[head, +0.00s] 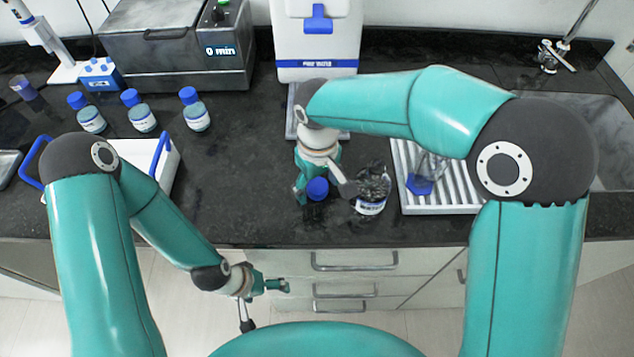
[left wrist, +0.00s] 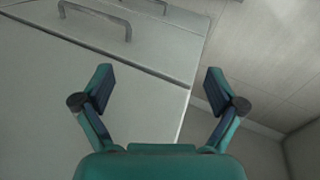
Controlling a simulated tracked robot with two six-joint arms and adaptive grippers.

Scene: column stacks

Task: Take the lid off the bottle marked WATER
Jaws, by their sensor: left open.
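In the head view my right gripper (head: 320,187) points down at the counter, with a blue lid (head: 317,188) between or just in front of its fingers. I cannot tell whether the fingers grip it, and what lies under the lid is dark and unclear. Just right of it stands a clear glass vessel (head: 370,205) with a white label, too small to read surely, and no lid visible on it. My left gripper (head: 268,285) is in front of the counter, low by the drawers. In the left wrist view the left gripper (left wrist: 158,90) is open and empty.
Several blue-capped bottles (head: 142,117) stand at the back left, labels unreadable. A white tray with blue handles (head: 163,160) is at left. A ribbed drying rack (head: 455,197) holding a blue-based glass piece (head: 420,184) is right. The PURE WATER dispenser (head: 317,50) stands behind. Drawers (head: 345,262) face my left gripper.

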